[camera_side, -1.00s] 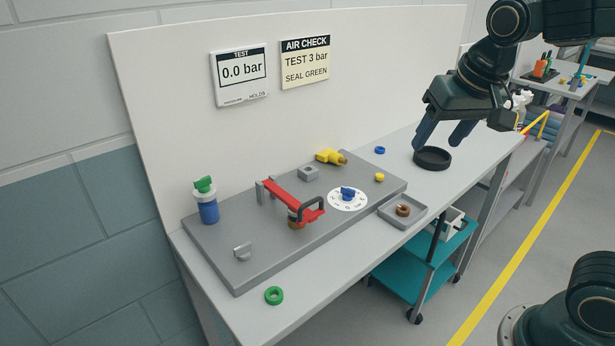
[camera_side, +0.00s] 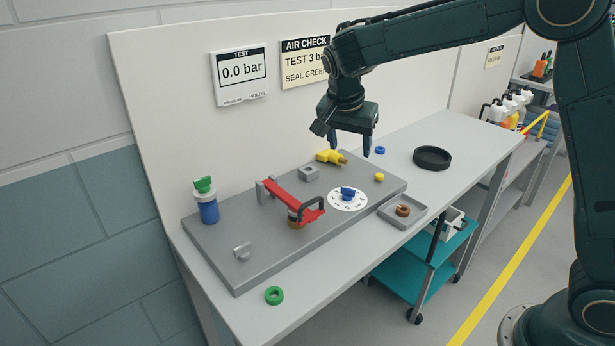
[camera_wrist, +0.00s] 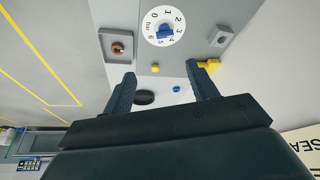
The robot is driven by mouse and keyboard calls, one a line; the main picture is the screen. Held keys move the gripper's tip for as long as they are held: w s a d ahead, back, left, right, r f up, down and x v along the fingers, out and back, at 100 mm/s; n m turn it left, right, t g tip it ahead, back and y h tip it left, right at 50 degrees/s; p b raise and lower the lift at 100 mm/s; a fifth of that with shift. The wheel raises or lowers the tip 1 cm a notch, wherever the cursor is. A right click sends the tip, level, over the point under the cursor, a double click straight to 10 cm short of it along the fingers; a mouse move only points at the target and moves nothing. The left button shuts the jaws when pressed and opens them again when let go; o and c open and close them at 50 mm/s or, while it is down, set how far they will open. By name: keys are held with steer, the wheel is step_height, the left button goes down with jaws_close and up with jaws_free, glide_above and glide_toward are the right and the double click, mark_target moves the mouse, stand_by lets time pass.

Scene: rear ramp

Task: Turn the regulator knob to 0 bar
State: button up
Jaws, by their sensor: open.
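The blue regulator knob (camera_side: 347,193) sits on a round white dial (camera_side: 336,203) on the grey panel. In the wrist view the knob (camera_wrist: 164,32) shows at the top, with the dial's numbers 0 to 6 and "bar" around it. I cannot tell clearly which number the knob points to. My gripper (camera_side: 351,146) is open and empty, pointing down, above the panel's far part and apart from the knob. Its two fingers also show in the wrist view (camera_wrist: 163,88). The display (camera_side: 241,72) on the back wall reads 0.0 bar.
A red clamp lever (camera_side: 292,201) stands left of the dial and a yellow fitting (camera_side: 331,157) behind it. A grey tray (camera_side: 387,211) with a brown ring (camera_side: 403,210) lies to the right. A black ring (camera_side: 432,157) and a green ring (camera_side: 274,295) lie on the bench.

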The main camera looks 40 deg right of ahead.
mark_target(348, 189)
steer(key=shift+w+a+f+m, duration=0.25)
steer(key=shift+w+f+m, duration=0.25)
steer(key=shift+w+f, duration=0.5)
steer(key=shift+d+f, duration=0.1)
steer(key=shift+f, duration=0.1)
steer(key=x, duration=1.3)
steer(key=shift+s+d+f, duration=0.2)
steer(key=shift+s, duration=0.05)
steer(key=c, duration=1)
